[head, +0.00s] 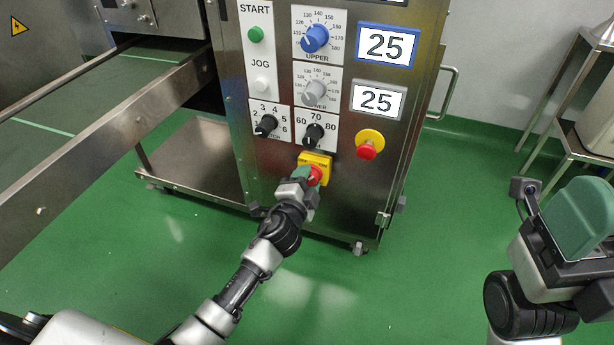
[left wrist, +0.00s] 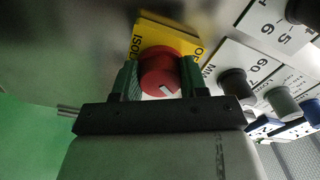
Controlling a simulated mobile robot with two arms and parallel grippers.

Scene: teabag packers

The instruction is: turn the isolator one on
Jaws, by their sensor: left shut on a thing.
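The isolator is a red rotary knob (left wrist: 163,72) on a yellow plate (head: 316,161), low on the front of the steel machine cabinet. My left gripper (head: 307,173) is at the knob, with its green fingers on either side of it. In the left wrist view the left gripper (left wrist: 161,80) is shut on the red knob. The plate's lettering is partly hidden. My right gripper (head: 580,220) is at the right edge of the head view, away from the cabinet; its fingertips are not clear.
Just above the isolator are two black selector knobs (head: 313,134). A red emergency stop (head: 367,151) on a yellow disc is to its right. START (head: 256,35) and JOG (head: 261,85) buttons are higher up. A steel table (head: 583,95) stands at right. Green floor is clear between.

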